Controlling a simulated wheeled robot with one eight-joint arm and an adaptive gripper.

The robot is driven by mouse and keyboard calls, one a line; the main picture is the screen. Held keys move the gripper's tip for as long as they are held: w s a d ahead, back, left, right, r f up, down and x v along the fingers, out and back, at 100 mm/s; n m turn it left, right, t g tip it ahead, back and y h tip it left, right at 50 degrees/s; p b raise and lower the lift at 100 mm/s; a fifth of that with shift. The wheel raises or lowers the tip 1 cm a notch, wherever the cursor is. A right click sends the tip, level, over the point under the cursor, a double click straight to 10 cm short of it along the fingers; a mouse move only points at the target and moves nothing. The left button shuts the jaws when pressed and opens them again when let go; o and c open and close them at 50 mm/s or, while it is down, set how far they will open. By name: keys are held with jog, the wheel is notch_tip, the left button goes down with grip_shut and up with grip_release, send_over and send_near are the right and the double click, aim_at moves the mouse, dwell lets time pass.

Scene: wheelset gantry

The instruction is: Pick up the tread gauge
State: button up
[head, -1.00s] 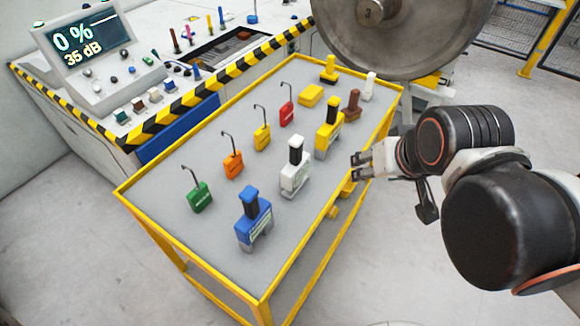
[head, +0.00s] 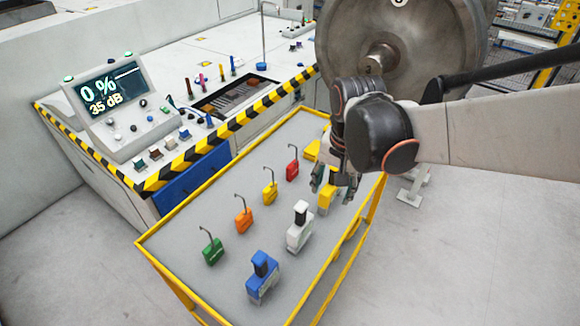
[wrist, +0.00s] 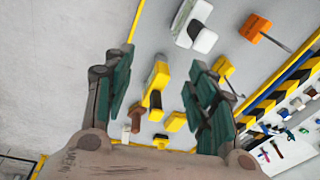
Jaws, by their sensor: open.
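Several block-shaped tools with upright handles stand on the grey table; I cannot read which is labelled the tread gauge. A yellow one (head: 326,200) is partly hidden by my gripper (head: 334,183) in the head view. In the wrist view this yellow tool (wrist: 157,80) shows between my spread fingers (wrist: 162,62). My gripper is open and empty, pointing down above it. A white tool with a dark handle (head: 299,232) and a blue one (head: 262,283) stand nearer the front, apart from my gripper.
Hooked green (head: 212,251), orange (head: 243,219), yellow (head: 270,191) and red (head: 292,168) pieces stand in a row on the left. A yellow rail (head: 190,214) edges the table. A large metal wheel (head: 430,50) stands behind my arm; a striped console (head: 120,165) lies left.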

jog(key=w+a+m+g+p, duration=0.1)
jog(key=w+a+p, duration=0.1)
jog(key=m+p, duration=0.1)
jog(key=p, duration=0.2)
send_over(300, 218)
jog(key=w, duration=0.2)
jog(key=shift+s+d+f+g, duration=0.15)
jog(key=shift+d+g, duration=0.1)
jog(key=shift+g, duration=0.05)
jog(key=shift+a+f, duration=0.15)
jog(key=shift+f, duration=0.1)
notch_tip(300, 218, down, 14)
jog(key=b, duration=1)
jog(key=shift+s, duration=0.1)
jog(key=shift+r, duration=0.15)
grip_shut()
